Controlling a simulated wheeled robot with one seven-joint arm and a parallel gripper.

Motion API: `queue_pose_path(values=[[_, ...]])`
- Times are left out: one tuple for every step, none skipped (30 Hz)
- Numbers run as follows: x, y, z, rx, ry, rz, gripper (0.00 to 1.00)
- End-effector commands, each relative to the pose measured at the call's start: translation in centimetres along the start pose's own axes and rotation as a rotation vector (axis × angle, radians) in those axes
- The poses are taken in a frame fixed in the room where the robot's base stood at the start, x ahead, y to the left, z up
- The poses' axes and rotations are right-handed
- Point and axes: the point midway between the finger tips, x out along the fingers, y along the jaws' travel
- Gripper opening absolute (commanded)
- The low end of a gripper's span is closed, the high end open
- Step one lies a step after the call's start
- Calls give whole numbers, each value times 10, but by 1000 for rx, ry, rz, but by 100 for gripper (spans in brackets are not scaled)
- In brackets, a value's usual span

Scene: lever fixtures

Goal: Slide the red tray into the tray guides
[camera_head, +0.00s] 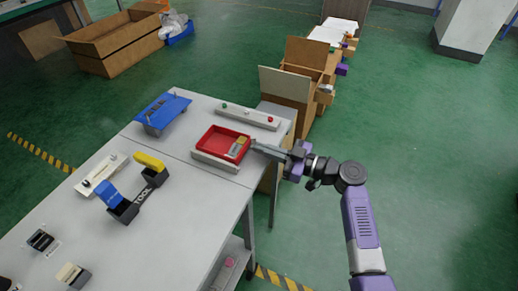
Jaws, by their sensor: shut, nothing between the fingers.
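The red tray (205,138) lies on the grey table near its right edge, with a yellow and grey item (238,146) at its right end. A pale grey bar (215,162), which looks like one of the tray guides, runs along the tray's near side. Any guide on the far side is hard to make out. My gripper (256,147) reaches in from the right, with its tip close to the tray's right end. Its fingers look shut and empty. I cannot tell whether the tip touches the tray.
A bar with coloured knobs (247,117) lies behind the tray. A blue stand (162,111) is at the back left, and a tool holder (126,208) is at the left. Wooden boxes (306,72) stand beyond the table. The table's near right part is clear.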

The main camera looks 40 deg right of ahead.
Motion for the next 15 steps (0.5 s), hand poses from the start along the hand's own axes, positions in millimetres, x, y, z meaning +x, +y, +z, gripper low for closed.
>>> queue_pose_path(values=[[-5, 0, 3, -1, 0, 2, 0], [-7, 0, 3, -1, 0, 2, 0], [-10, 0, 2, -1, 0, 1, 0], [-12, 0, 2, 0, 0, 1, 0], [-13, 0, 2, 0, 0, 0, 0], [-14, 0, 1, 0, 0, 1, 0], [-15, 0, 1, 0, 0, 1, 0], [-16, 0, 1, 0, 0, 1, 0], [-19, 0, 1, 0, 0, 2, 0], [-22, 0, 1, 0, 0, 2, 0], [-25, 0, 1, 0, 0, 2, 0], [-31, 0, 2, 0, 0, 3, 0], [-36, 0, 2, 0, 0, 3, 0], [-41, 0, 2, 0, 0, 2, 0], [-48, 0, 2, 0, 0, 4, 0]])
